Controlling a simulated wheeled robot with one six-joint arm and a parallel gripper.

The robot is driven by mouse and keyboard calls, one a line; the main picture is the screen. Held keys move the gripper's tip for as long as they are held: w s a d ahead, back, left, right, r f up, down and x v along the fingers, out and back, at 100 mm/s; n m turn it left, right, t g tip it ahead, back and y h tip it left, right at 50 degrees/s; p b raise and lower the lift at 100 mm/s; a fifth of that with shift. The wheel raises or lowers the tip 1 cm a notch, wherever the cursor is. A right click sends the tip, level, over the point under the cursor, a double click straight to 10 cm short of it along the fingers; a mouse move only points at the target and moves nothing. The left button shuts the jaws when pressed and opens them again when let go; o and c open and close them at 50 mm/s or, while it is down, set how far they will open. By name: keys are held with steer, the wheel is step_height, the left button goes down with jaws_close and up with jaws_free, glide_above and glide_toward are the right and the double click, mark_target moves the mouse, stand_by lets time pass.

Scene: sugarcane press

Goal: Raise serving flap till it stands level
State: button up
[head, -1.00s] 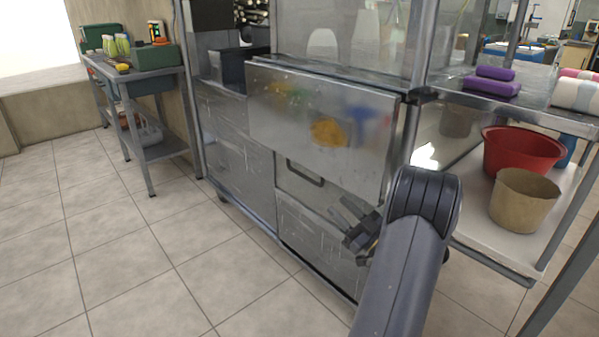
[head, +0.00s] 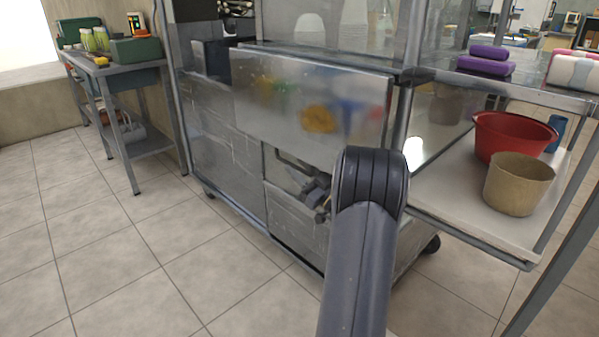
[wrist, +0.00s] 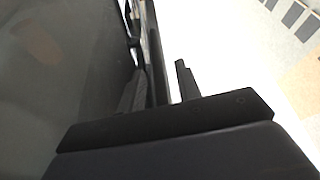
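The serving flap (head: 285,95) is a scuffed metal panel that hangs down on the front of the press cart, hinged along its top edge. My gripper (head: 314,188) is just below the flap's lower edge, near its right part; my own arm link hides some of that corner. In the wrist view my gripper (wrist: 157,85) has its two fingers apart. A thin, dark, upright edge runs between them, seemingly the flap's edge. A dark smooth face (wrist: 60,60) fills the left. I cannot tell whether the fingers touch the edge.
A side shelf at right holds a red basin (head: 512,137) and a tan bucket (head: 518,184). A side table (head: 125,70) stands at left. The tiled floor in front is clear.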

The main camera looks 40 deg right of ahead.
steer(key=shift+c, duration=0.5)
jaws_close()
